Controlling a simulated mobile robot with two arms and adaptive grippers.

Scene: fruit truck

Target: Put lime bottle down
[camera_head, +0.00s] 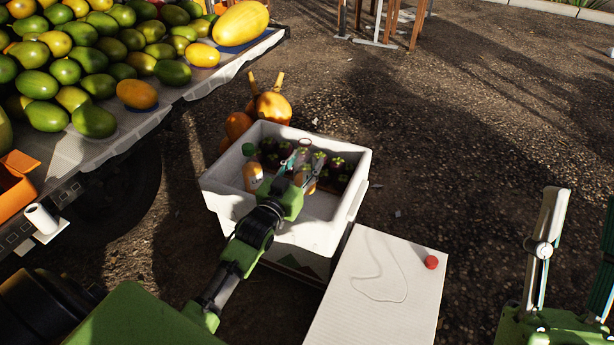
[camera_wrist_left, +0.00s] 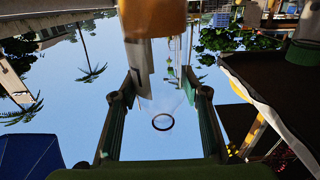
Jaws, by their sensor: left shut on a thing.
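My left gripper (camera_head: 302,163) reaches into the white crate (camera_head: 325,232) in the head view, shut on a bottle. The held bottle (camera_head: 304,144) has a clear upper part, and its lower part is largely hidden by my gripper. In the left wrist view the held bottle (camera_wrist_left: 153,20) shows an orange section at the top and a clear part with a dark ring between the two fingers (camera_wrist_left: 160,110). Whether its base touches the crate floor cannot be told. My right gripper (camera_head: 580,200) is at the right edge, partly cut off, with its fingers apart and nothing visible between them.
A green-capped orange bottle (camera_head: 252,176) stands in the crate's left part. Dark mangosteens (camera_head: 337,162) fill its back right. Orange gourds (camera_head: 272,107) lie behind it. A white box with a red button (camera_head: 431,262) stands at front right; a fruit stall (camera_head: 140,138) is at left.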

